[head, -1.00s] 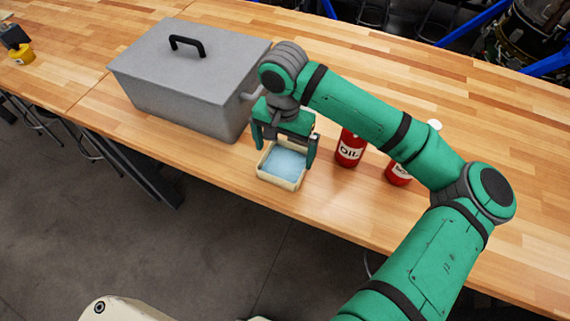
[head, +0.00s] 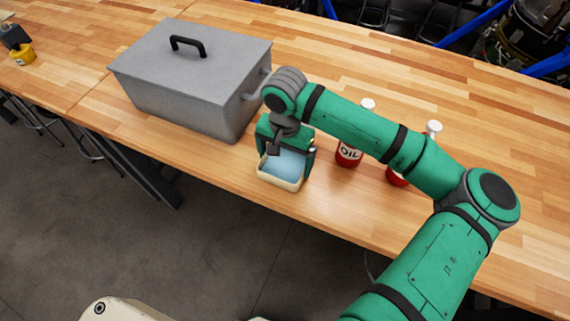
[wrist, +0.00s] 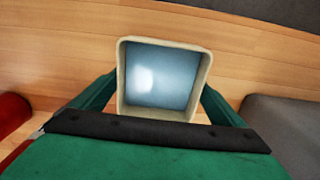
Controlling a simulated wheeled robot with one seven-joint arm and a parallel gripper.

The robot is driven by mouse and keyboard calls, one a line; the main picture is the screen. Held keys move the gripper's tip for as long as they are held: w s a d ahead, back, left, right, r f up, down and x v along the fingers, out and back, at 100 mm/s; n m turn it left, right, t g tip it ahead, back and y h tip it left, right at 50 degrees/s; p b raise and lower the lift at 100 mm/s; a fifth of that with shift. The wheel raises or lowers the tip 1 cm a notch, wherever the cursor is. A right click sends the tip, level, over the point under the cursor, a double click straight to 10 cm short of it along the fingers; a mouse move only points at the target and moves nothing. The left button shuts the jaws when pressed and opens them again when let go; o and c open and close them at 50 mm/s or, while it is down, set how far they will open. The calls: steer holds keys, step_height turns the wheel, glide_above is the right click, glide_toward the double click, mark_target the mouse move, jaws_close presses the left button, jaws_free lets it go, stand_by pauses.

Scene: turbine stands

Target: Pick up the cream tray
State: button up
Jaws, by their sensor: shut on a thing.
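The cream tray (head: 279,182) is a small square tray with a blue-grey inside, near the front edge of the wooden table. In the wrist view the tray (wrist: 122,80) sits between the two fingers of my gripper (wrist: 158,100). In the head view my gripper (head: 286,165) is down at the tray, shut on its opposite sides. I cannot tell whether the tray is lifted off the table. The gripper's body hides the tray's back part in the head view.
A large grey lidded box (head: 180,105) with a black handle stands close on the left. A red oil bottle (head: 349,154) and another red bottle (head: 396,176) stand to the right, partly behind my arm. The table (head: 225,165) is clear in front of the box.

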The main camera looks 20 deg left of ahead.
mark_target(286, 169)
steer(key=shift+r, duration=0.55)
step_height(286, 169, up, 2)
steer(key=shift+s+d+r, duration=0.1)
steer(key=shift+r, duration=0.15)
steer(key=s+d+r, duration=0.9)
steer(key=d, duration=0.1)
steer(key=shift+s+r, duration=0.2)
steer(key=o, duration=0.6)
steer(key=c, duration=0.6)
